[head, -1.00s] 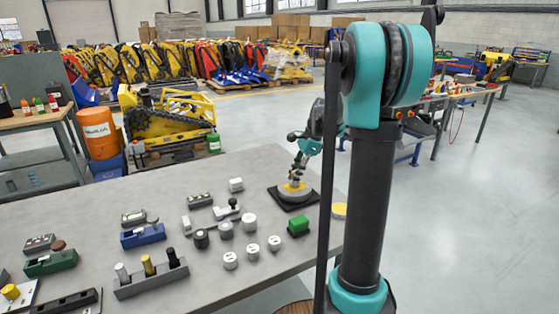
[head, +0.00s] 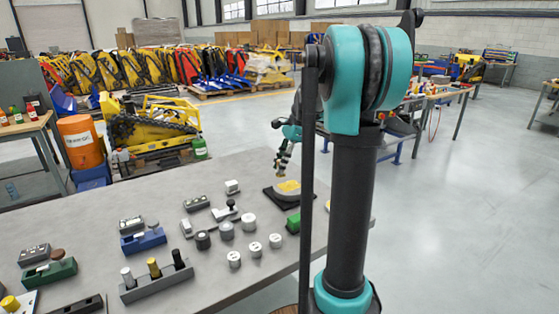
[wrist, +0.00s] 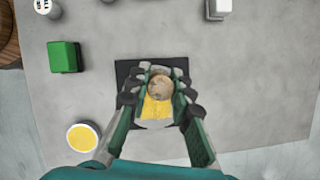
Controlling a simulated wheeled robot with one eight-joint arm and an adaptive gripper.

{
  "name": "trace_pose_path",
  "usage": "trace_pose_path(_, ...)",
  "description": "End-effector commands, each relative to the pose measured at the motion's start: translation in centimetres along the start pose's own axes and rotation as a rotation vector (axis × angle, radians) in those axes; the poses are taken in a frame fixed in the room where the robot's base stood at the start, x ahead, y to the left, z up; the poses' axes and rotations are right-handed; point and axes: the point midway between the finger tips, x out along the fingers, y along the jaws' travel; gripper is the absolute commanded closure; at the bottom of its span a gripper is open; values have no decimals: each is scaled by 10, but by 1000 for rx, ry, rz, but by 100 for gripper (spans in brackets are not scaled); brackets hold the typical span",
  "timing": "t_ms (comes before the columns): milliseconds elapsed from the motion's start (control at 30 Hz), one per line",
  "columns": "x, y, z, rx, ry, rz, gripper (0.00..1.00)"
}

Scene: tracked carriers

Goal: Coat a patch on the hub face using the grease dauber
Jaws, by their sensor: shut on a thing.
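The hub (head: 300,196) is a round grey disc on a black square mat (head: 270,191), near the table's far right edge. A yellow patch (head: 289,186) covers part of its top face; it also shows in the wrist view (wrist: 157,109). My gripper (head: 284,154) is shut on the grease dauber, whose round tan end (wrist: 160,88) shows between the fingers (wrist: 160,92) in the wrist view. The dauber appears just above the hub, apart from it in the head view. A round tin of yellow grease (wrist: 83,137) sits beside the mat; my arm mostly hides it in the head view.
A green block (head: 293,223) stands near the mat. Several round grey and white pieces (head: 227,231) and a grey rack (head: 157,280) with upright pegs stand leftward. A small white block (head: 232,187) is behind. Bare table lies between these and the mat.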

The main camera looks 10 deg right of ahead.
Motion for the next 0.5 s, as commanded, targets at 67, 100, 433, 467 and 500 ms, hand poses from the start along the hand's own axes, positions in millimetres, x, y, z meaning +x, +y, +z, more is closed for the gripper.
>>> trace_pose_path(67,-8,-1,1,0,0,0,100)
trace_pose_path(100,-11,-2,2,0,0,0,100)
trace_pose_path(433,-25,-4,4,-3,0,1,100)
trace_pose_path(467,-24,-3,4,-3,0,1,100)
trace_pose_path(500,-24,-4,4,-3,0,1,100)
